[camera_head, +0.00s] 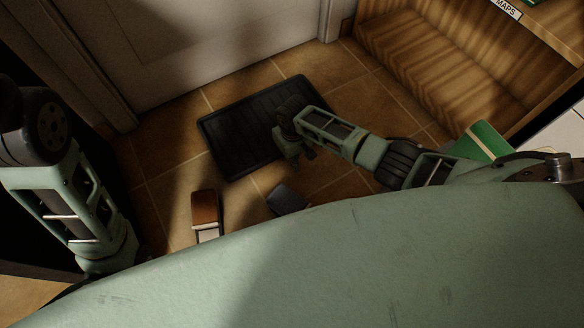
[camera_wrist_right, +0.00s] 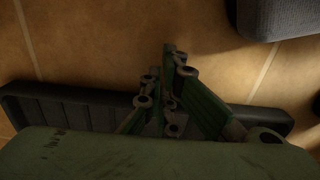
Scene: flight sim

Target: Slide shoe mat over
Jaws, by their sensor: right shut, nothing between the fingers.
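The shoe mat (camera_head: 236,123), a black ribbed tray with a raised rim, lies on the tiled floor in front of the white door. It also shows in the right wrist view (camera_wrist_right: 60,108), partly hidden behind my gripper. My right gripper (camera_head: 301,158) is over the mat's right part, near its front edge. In the wrist view its fingers (camera_wrist_right: 168,62) are together and empty, with the tips past the mat's rim over bare tile. I cannot tell whether the gripper touches the mat. My left arm is at the left, and its gripper does not show.
A brown box-like object (camera_head: 205,209) and a dark grey object (camera_head: 287,199) are on the floor in front of the mat. A wooden shelf unit (camera_head: 420,60) stands at the right. A green item (camera_head: 483,141) is near my right arm. Bare tile lies left of the mat.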

